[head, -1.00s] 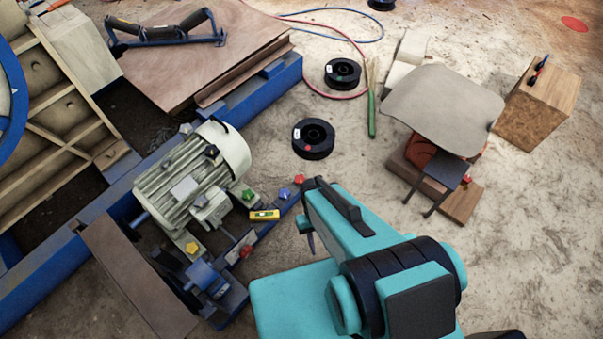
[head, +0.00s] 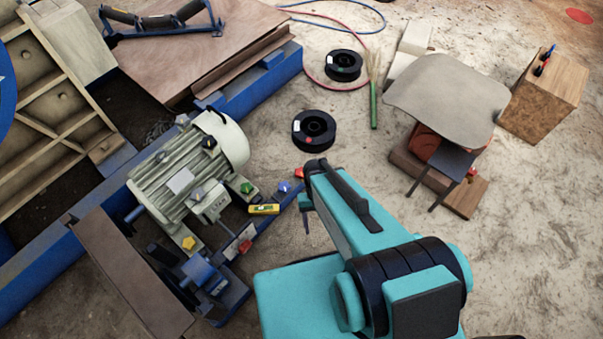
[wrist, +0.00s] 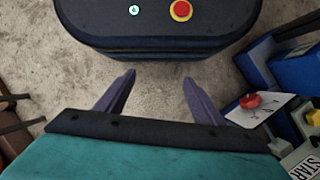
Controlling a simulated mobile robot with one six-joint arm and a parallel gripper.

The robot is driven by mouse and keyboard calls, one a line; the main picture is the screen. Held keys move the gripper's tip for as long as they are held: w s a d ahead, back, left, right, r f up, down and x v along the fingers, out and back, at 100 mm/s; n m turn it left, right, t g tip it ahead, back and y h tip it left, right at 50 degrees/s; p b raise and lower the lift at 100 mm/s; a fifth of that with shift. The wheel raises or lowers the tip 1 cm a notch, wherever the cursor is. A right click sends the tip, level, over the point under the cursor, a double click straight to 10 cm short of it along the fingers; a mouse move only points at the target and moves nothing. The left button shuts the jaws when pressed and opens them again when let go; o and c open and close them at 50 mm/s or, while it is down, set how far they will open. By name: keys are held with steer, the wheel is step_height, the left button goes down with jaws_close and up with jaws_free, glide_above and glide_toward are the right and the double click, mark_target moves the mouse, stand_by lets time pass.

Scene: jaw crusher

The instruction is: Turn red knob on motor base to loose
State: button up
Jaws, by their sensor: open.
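A red knob (head: 245,245) sits beside a small white plate on the blue motor base, in front of the grey motor (head: 185,170). A red knob with a white marked plate also shows at the right of the wrist view (wrist: 250,101). Another red knob (head: 299,172) is at the far right end of the base, close to my arm. My gripper (wrist: 159,80) is open and empty over bare floor, its two purple fingers apart. The knob in the wrist view is to the right of the fingers, not between them. In the head view my arm hides most of the gripper.
Green (head: 246,188), blue (head: 284,187) and yellow (head: 189,243) knobs and a yellow level (head: 264,209) are around the motor. A brown plate (head: 130,270) stands at left. Black spools (head: 313,131) lie behind. A stool (head: 445,100) and wooden block (head: 543,100) stand at right.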

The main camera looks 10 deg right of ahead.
steer(key=w+f+m+t+b, duration=0.1)
steer(key=w+f+m+b, duration=0.25)
steer(key=w+b, duration=0.55)
steer(key=w+f+m+t+b, duration=0.15)
steer(key=w+f+b, duration=0.25)
steer(key=w+b, duration=0.5)
steer(key=r+m+t+b, duration=0.1)
steer(key=m+t+b, duration=0.1)
steer(key=m+b, duration=0.8)
glide_above(301, 171)
steer(key=b, duration=0.3)
steer(key=shift+a+n, duration=0.1)
steer(key=shift+n, duration=1.6)
steer(key=shift+f, duration=0.1)
steer(key=shift+f+b, duration=3.45)
steer(key=shift+f, duration=3.35)
